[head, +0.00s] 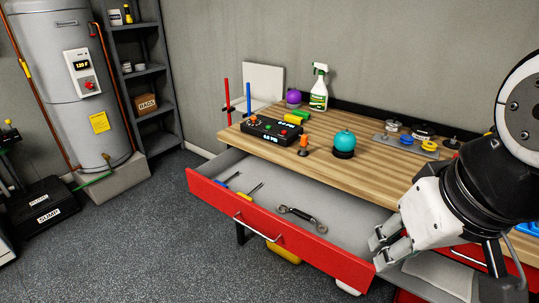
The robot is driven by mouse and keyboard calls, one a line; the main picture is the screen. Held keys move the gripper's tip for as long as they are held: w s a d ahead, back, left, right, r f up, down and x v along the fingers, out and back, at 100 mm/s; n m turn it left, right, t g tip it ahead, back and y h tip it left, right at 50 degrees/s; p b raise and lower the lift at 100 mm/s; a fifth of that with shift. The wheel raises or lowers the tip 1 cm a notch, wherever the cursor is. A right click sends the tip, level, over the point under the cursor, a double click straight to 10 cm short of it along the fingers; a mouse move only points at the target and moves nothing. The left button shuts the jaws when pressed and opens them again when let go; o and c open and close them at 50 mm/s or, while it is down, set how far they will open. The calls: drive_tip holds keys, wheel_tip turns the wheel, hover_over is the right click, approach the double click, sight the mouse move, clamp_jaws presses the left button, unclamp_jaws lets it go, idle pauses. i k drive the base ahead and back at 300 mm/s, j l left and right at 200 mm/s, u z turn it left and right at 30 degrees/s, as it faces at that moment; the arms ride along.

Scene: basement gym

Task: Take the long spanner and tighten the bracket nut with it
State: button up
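A dark metal spanner (299,215) lies flat in the open red-fronted drawer (285,236), near the drawer's middle. It is the only spanner I can make out. My gripper (382,248) is at the right end of the drawer, right of the spanner and apart from it. Its two fingers are spread with a gap between them and nothing visible in it. I cannot make out a bracket nut for certain.
Two thin screwdriver-like tools (256,190) lie in the drawer's left part. On the bench stand a black control box (271,130), a teal ball (344,141) on a dark base and a spray bottle (319,90). A water heater (60,60) stands at left. The floor left of the drawer is clear.

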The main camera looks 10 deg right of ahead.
sight(304, 216)
drive_tip(key=k+l+u, duration=0.1)
drive_tip(key=k+l+z, duration=0.1)
drive_tip(key=z, duration=1.05)
drive_tip(key=u, duration=1.15)
drive_tip(key=i+l+u, duration=0.15)
drive_tip(key=i+l, duration=0.2)
drive_tip(key=i+l+u, duration=0.15)
drive_tip(key=i+l, duration=0.15)
drive_tip(key=l, duration=0.15)
